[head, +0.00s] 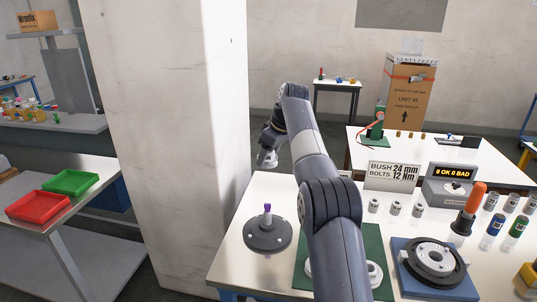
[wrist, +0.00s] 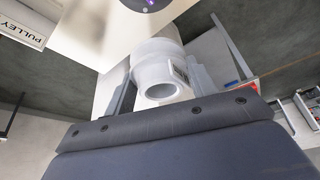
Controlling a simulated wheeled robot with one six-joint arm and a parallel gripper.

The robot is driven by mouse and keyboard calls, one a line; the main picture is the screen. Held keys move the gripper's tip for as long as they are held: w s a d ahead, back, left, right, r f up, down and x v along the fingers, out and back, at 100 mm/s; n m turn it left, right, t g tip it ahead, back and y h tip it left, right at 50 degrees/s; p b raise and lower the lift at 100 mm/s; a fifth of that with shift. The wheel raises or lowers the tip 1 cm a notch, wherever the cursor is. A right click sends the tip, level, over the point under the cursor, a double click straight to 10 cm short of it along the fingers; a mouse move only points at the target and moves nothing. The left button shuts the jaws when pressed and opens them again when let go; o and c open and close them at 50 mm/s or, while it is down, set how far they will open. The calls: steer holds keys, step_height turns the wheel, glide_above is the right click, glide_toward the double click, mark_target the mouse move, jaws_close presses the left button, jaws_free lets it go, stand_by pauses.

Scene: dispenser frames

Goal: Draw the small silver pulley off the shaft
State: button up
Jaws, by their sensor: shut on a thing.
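My gripper (head: 267,153) is up at the far left corner of the white table, beyond and above the shaft. It is shut on the small silver pulley (head: 266,161). In the wrist view the pulley (wrist: 158,60) sits between the two fingers, with its open bore facing the camera and a small label on its side. The purple-tipped shaft (head: 267,212) stands upright on a dark round base (head: 268,236), with nothing around it. The pulley is clear of the shaft. Part of the dark base shows at the top edge of the wrist view.
A pale pillar (head: 175,130) rises close to the left of my gripper. A green mat (head: 381,265) lies partly behind my arm; a blue fixture (head: 432,285) is right of it. Red (head: 38,206) and green (head: 71,183) trays sit on the left bench. A PULLEY sign (wrist: 22,22) shows.

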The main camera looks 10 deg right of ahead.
steer(key=shift+r+p, duration=2.25)
steer(key=shift+p, duration=0.25)
